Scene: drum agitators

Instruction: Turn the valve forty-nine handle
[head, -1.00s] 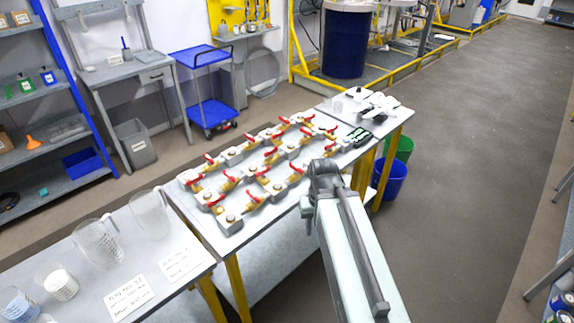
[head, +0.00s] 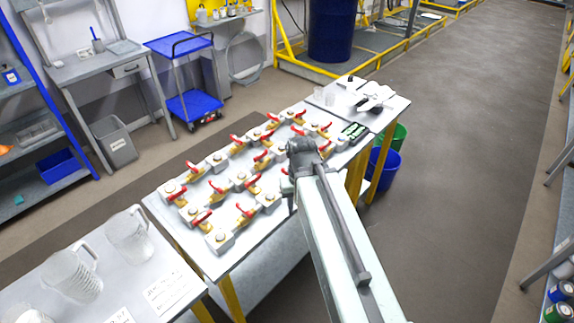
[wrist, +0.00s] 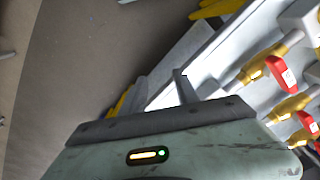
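Several brass valves with red handles stand in rows on grey blocks on a white-topped table; one valve (head: 246,212) is at the near right side. The valve numbers are too small to read, so I cannot tell which is forty-nine. My gripper (head: 291,200) is at the table's right edge, beside the valves, and holds nothing that I can see. In the wrist view, a narrow grey fingertip part (wrist: 182,88) shows past my gripper's housing, with red handles (wrist: 283,74) to its right, apart from it. The finger opening is hidden.
Clear jugs (head: 128,236) stand on the near left table. White tools (head: 372,95) and a dark green-marked item (head: 355,131) lie at the far end of the valve table. Blue (head: 385,170) and green buckets stand beside it.

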